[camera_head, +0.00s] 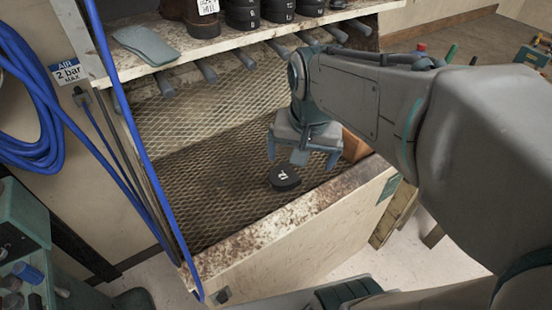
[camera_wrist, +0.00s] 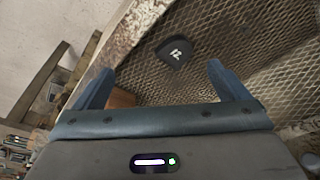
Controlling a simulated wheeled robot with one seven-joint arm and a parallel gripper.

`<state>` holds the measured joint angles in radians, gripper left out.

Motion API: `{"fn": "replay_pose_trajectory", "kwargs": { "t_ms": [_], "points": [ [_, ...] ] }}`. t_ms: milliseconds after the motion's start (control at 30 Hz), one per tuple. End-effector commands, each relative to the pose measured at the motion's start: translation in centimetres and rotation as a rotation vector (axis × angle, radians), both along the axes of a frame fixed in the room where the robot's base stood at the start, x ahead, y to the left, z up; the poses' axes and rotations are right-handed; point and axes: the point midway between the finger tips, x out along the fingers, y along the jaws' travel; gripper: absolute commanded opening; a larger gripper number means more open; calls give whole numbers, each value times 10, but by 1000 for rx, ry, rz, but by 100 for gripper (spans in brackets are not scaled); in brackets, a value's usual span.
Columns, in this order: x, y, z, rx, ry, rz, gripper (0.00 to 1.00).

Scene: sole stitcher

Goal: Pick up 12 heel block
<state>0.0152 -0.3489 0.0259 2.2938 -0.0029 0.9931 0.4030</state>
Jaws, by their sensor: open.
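The heel block marked 12 (camera_head: 284,178) is a small dark block with white digits on top. It lies on the mesh floor of the bench, close to the rusty front ledge. It also shows in the wrist view (camera_wrist: 175,51), ahead of the fingers and apart from them. My gripper (camera_head: 302,156) hangs above the mesh, a little above and behind the block in the head view, with its fingers spread and nothing between them. In the wrist view my gripper (camera_wrist: 165,85) shows both blue fingers wide apart.
A shelf (camera_head: 230,40) above holds several dark numbered blocks (camera_head: 243,14), a brown boot (camera_head: 196,14) and a grey-green sole (camera_head: 146,45). The front ledge (camera_head: 290,213) rises before the mesh. An orange-brown block (camera_head: 355,146) sits right of my gripper. Blue hoses (camera_head: 40,100) hang left.

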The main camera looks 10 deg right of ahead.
Motion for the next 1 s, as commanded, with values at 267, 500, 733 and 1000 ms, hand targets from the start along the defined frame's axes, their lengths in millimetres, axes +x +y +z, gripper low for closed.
{"fn": "replay_pose_trajectory", "kwargs": {
  "t_ms": [267, 500, 733, 1000],
  "points": [
    [77, 4, -36, 69, 118, -469, 95],
    [117, 6, -57, 89, 178, -747, 95],
    [125, 6, -73, 90, 192, -812, 95],
    [124, 6, -126, 89, 194, -810, 95]
  ]
}}
